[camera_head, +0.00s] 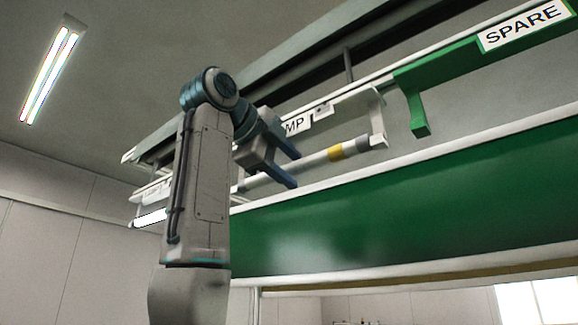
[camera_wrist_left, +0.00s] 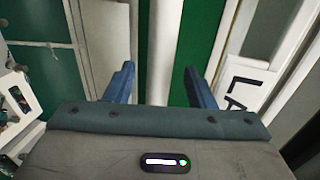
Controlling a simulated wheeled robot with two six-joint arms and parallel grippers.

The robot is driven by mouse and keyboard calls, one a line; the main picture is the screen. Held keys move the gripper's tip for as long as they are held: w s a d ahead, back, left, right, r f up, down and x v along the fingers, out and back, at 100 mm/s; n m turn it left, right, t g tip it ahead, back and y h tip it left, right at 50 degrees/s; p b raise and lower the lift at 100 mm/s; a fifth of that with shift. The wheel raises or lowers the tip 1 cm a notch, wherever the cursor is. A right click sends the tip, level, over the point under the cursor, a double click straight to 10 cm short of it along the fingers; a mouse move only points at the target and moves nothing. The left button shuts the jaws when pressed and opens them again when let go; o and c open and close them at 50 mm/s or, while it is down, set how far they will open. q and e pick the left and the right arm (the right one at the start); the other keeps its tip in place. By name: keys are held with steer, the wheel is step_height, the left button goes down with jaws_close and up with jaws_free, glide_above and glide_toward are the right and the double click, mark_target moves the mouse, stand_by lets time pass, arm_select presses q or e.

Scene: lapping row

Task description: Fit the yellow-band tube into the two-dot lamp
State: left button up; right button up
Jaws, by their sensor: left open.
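The yellow-band tube (camera_head: 313,160) is a pale tube with a yellow band near its right end. It lies along a white lamp (camera_head: 350,103), its right end at the lamp's hanging end holder (camera_head: 378,125). My arm hides its left part; I cannot tell whether its ends are seated. The lamp's label shows only "MP" in the head view and "LA" in the left wrist view; I can make out no dots. My left gripper (camera_head: 295,170) is open, its fingers on either side of the tube. In the left wrist view the white tube (camera_wrist_left: 158,50) runs between the fingers.
A green holder (camera_head: 440,72) marked "SPARE" hangs to the right of the lamp, with an empty hook. A long green panel (camera_head: 400,215) with pale edges runs below. A lit tube (camera_head: 150,217) shows at left behind my arm. A ceiling light (camera_head: 50,72) is far off.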

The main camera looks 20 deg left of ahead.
arm_select(q)
steer(key=b+v, duration=0.2)
steer(key=v, duration=0.8)
steer(key=shift+s, duration=0.25)
arm_select(e)
steer(key=shift+w+f, duration=0.75)
steer(key=shift+w, duration=0.3)
arm_select(q)
steer(key=shift+a, duration=0.1)
arm_select(e)
steer(key=shift+s+a, duration=0.1)
steer(key=shift+a, duration=0.05)
